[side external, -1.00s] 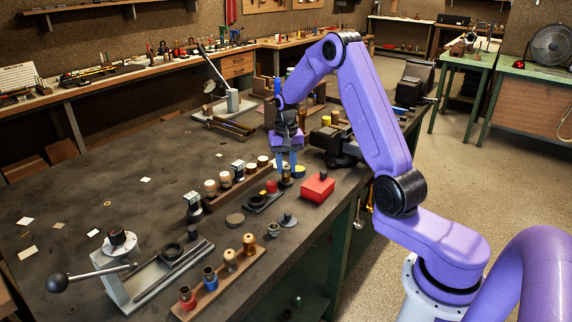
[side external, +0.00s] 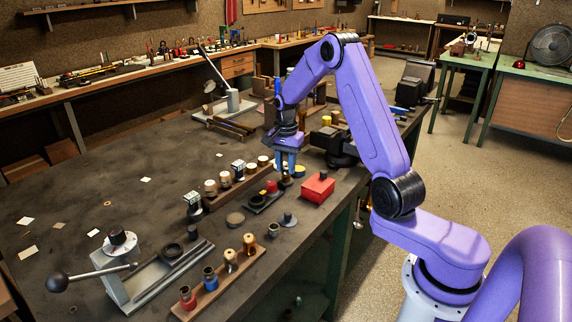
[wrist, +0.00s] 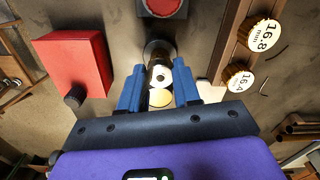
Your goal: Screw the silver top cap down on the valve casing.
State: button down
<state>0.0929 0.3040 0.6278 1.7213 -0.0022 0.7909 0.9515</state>
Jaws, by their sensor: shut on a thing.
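The brass valve casing (side external: 286,181) stands upright on the bench below the fingers in the side view. The cap sits at the casing's top, but how far its thread is engaged cannot be told.
A red box (side external: 319,187) with a dark knob stands close on the right. A wooden rack (wrist: 224,50) of labelled plugs lies beside the casing. A red piece (side external: 271,186) sits on a dark block nearby. A dark vise (side external: 334,146) stands behind.

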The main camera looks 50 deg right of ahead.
jog(key=shift+m, duration=0.4)
jog(key=shift+c, duration=2)
grip_release()
jog(key=shift+r, duration=3.5)
jog(key=shift+a, duration=0.1)
